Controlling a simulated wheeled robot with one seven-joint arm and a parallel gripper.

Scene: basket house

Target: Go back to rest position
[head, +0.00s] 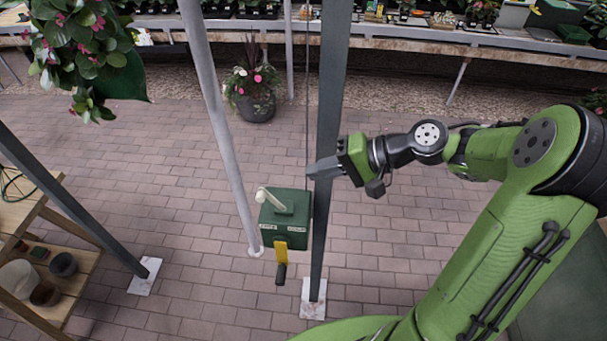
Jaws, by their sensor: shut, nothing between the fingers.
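My gripper (322,168) is at the end of my green and black arm, which reaches in from the right. Its fingers point left and are shut and empty. In the head view they overlap the dark metal post (329,110); I cannot tell whether they touch it. A green box (285,222) with a pale crank handle on top and a yellow and black lever (281,262) is left of and below the gripper, beside the post.
A pale pole (217,110) leans left of the post. A wooden shelf (75,290) with pots stands at the left. A planter (255,104) and a long bench (440,42) are at the back. Leaves (90,50) hang at the top left. Brick floor (150,180) is open at centre left.

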